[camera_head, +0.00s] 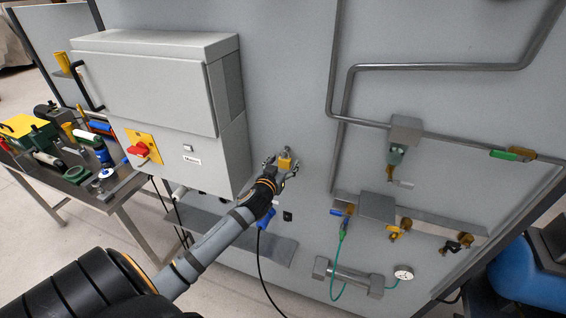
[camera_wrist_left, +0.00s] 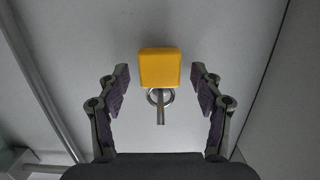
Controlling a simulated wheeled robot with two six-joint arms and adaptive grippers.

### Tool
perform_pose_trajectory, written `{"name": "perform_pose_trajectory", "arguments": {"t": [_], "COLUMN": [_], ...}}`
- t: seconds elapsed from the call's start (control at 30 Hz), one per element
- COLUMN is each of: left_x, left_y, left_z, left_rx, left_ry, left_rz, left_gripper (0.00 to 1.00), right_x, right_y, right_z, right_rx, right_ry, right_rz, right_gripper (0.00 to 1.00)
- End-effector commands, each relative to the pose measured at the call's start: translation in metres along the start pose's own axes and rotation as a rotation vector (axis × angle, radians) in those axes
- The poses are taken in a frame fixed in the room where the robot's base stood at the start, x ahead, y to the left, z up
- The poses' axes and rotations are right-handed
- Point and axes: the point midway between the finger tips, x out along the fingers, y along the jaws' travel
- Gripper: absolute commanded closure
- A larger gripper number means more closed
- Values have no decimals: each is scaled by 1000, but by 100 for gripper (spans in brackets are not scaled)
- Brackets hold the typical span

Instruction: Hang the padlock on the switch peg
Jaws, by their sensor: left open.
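The yellow padlock (camera_head: 285,158) is at the grey wall panel, right of the cabinet. In the left wrist view the padlock (camera_wrist_left: 160,68) sits between the two fingers, with gaps on both sides. A metal ring and a short pin show just below its body there; how they join the padlock I cannot tell. My left gripper (camera_head: 283,167) is open around the padlock, also in the left wrist view (camera_wrist_left: 160,82). The red rotary switch (camera_head: 139,149) is on a yellow plate on the cabinet front. My right gripper is out of view.
The grey cabinet (camera_head: 165,80) stands out from the wall left of my gripper. Grey pipes (camera_head: 440,67) and valves (camera_head: 397,152) are on the right. A bench (camera_head: 62,184) with coloured tools is at far left. The wall around the padlock is mostly bare.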

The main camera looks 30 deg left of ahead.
Motion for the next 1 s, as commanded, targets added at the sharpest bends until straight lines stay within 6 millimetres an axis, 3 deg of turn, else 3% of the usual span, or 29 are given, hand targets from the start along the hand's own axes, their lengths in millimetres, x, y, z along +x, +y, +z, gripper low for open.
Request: {"name": "perform_pose_trajectory", "arguments": {"t": [0.13, 0.6, 1.0], "left_x": [0, 0, -6], "left_y": [0, 0, 0], "left_z": [0, 0, -12], "left_rx": [0, 0, 0], "left_ry": [0, 1, 2], "left_rz": [0, 0, 1], "left_gripper": [34, 95, 96], "right_x": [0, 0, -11], "right_y": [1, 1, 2], "right_z": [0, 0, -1], "right_rx": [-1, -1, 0], "right_ry": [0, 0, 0], "right_rz": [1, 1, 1], "right_gripper": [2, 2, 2]}}
